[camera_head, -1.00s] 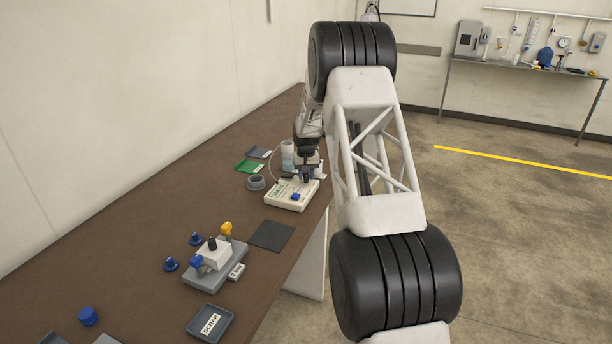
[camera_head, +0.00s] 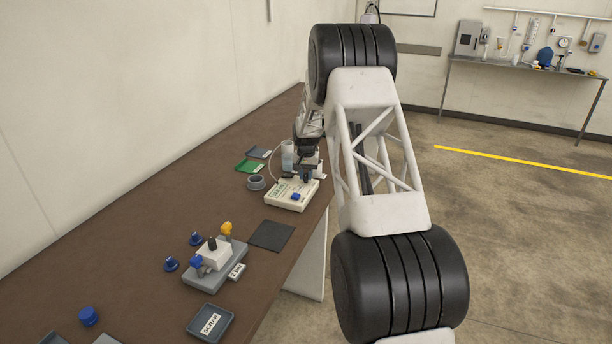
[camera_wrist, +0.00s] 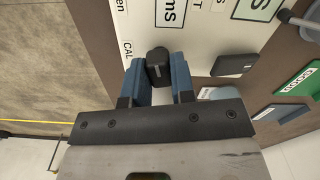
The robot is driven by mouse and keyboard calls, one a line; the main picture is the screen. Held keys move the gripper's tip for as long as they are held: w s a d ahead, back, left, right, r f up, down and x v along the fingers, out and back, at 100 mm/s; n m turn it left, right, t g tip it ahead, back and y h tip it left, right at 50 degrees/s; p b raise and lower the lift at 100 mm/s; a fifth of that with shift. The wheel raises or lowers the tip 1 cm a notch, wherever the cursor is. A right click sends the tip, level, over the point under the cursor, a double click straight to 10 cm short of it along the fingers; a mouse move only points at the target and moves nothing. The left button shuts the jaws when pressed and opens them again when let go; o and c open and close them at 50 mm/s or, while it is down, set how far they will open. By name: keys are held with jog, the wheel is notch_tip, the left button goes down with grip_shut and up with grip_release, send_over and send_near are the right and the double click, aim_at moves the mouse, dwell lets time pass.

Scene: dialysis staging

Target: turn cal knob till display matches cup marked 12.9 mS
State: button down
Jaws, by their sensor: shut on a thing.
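A cream meter box (camera_head: 283,201) stands on the brown bench in the head view, with a small greenish display (camera_head: 279,190) too small to read. In the wrist view a black knob (camera_wrist: 158,72) stands on the meter's white face beside the printed letters CAL. My gripper (camera_wrist: 158,60) has its two blue fingers on either side of the knob and is shut on it. In the head view my gripper (camera_head: 306,175) is at the back of the meter. A clear cup (camera_head: 287,156) stands behind the meter; I cannot read any marking on it.
Nearer stand a dark mat (camera_head: 271,236), a grey fixture (camera_head: 204,279) with knobs and a SCRAP tray (camera_head: 227,327).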

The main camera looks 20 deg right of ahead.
aim_at(306, 175)
jog(key=shift+m, duration=1.2)
jog(key=c, duration=1)
grip_release()
jog(key=shift+o, duration=0.2)
jog(key=shift+r, duration=0.15)
jog(key=shift+r, duration=3.75)
jog(key=shift+s+a+r, duration=0.1)
jog(key=shift+r, duration=0.05)
